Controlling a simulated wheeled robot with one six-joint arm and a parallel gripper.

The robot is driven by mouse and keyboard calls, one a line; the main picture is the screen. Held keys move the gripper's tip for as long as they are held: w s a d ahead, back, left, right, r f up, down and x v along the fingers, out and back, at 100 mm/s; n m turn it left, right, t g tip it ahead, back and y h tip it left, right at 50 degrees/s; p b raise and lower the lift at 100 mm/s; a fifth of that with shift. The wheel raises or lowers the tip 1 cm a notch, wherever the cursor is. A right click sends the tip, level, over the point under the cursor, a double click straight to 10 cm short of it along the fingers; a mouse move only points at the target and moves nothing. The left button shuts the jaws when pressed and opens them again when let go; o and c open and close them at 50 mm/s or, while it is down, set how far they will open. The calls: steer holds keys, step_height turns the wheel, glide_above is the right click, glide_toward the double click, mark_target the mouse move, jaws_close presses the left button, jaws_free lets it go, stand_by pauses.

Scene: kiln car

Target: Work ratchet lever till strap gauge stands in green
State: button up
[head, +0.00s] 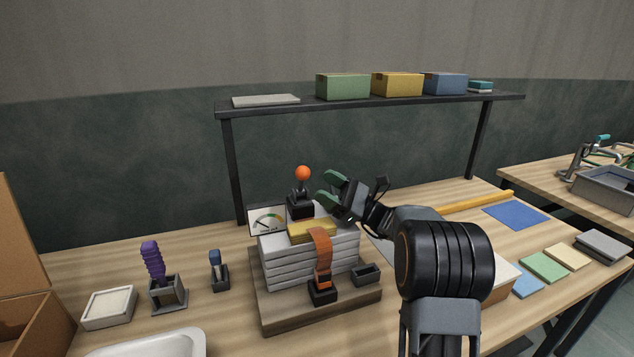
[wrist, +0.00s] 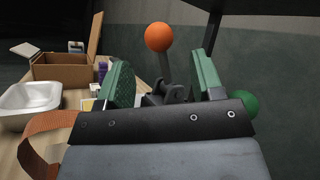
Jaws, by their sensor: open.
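The ratchet lever with its orange ball knob (head: 302,173) stands roughly upright on a black ratchet housing (head: 299,207) behind a stack of pale slabs (head: 290,268). The strap gauge (head: 267,221) is a white dial left of the housing; its needle is too small to read. An orange strap (head: 320,246) runs over a yellow pad (head: 311,231) and down the stack's front. My gripper (head: 328,191) is open and empty, just right of the lever. In the wrist view the orange knob (wrist: 159,37) lies ahead between the two green-padded fingers (wrist: 163,80), apart from both.
A green ball (wrist: 244,105) shows beside the right finger in the wrist view. A black shelf (head: 370,102) with boxes spans behind the stack. A purple-handled tool (head: 151,262) and a blue-handled tool (head: 216,264) stand in holders to the left.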

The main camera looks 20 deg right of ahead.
steer(key=shift+s+d+f, duration=0.1)
steer(key=shift+d+f, duration=0.05)
steer(key=shift+d, duration=0.05)
steer(key=s+d+r+m+t+h+p, duration=0.1)
steer(key=s+d+r+t+h+p, duration=0.15)
steer(key=d+r+p, duration=0.45)
steer(key=m+g+h+p, duration=0.2)
steer(key=h+p, duration=0.3)
steer(key=p, duration=0.1)
glide_toward(303, 173)
steer(key=shift+t, duration=0.25)
steer(key=x, duration=0.3)
steer(key=p+x, duration=0.1)
steer(key=x, duration=0.3)
steer(key=w+x, duration=0.1)
steer(key=x, duration=0.2)
steer(key=shift+w+f+p, duration=0.15)
steer(key=shift+f+p, duration=0.25)
steer(key=shift+d, duration=0.1)
jaws_close()
